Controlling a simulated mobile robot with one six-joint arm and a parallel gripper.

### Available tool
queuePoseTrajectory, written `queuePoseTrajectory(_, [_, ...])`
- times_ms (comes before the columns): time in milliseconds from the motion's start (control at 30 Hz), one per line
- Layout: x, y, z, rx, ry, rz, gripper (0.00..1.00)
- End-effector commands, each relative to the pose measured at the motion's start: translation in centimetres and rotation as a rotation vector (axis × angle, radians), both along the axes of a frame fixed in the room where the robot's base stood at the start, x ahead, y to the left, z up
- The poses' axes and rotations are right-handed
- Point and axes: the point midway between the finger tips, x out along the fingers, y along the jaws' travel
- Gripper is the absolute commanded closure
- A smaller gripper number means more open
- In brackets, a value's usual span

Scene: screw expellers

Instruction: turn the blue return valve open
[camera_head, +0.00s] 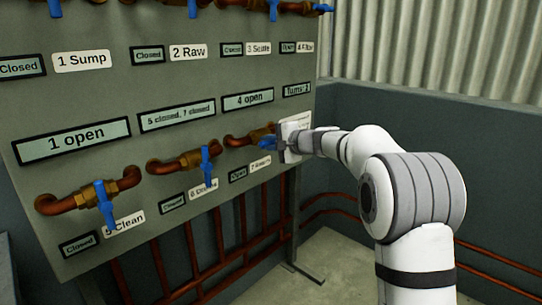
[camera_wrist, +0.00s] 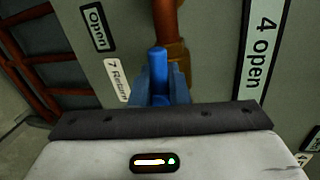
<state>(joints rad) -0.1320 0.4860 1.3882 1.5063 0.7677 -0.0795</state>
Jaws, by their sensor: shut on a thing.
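The blue return valve handle (camera_head: 267,143) is on the lower pipe row of the panel, at the right, above the "7 Return" label (camera_head: 260,163). The small sign (camera_head: 238,175) beside that label reads "Open". In the wrist view the handle (camera_wrist: 158,65) stands upright in front of a copper pipe, with the "7 Return" label (camera_wrist: 117,80) and "Open" sign (camera_wrist: 97,27) to its left. My gripper (camera_wrist: 161,84) is shut on the handle. The head view shows my gripper (camera_head: 276,142) at the handle, its fingers mostly hidden.
The clean valve (camera_head: 105,203) and another blue-handled valve (camera_head: 206,166) are to the left, signed "Closed". Displays read "1 open" (camera_head: 75,140), "5 closed, 7 closed" (camera_head: 178,115) and "4 open" (camera_head: 248,99). Red pipes run behind the panel. Floor (camera_head: 335,258) is clear.

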Motion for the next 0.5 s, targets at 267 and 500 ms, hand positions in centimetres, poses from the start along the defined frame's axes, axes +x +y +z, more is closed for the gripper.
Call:
queuePoseTrajectory(267, [-0.17,0.37,-0.58,-0.054,-0.065,0.008,1.0])
queuePoseTrajectory(500, [-0.16,0.36,-0.43,-0.065,-0.079,0.009,1.0])
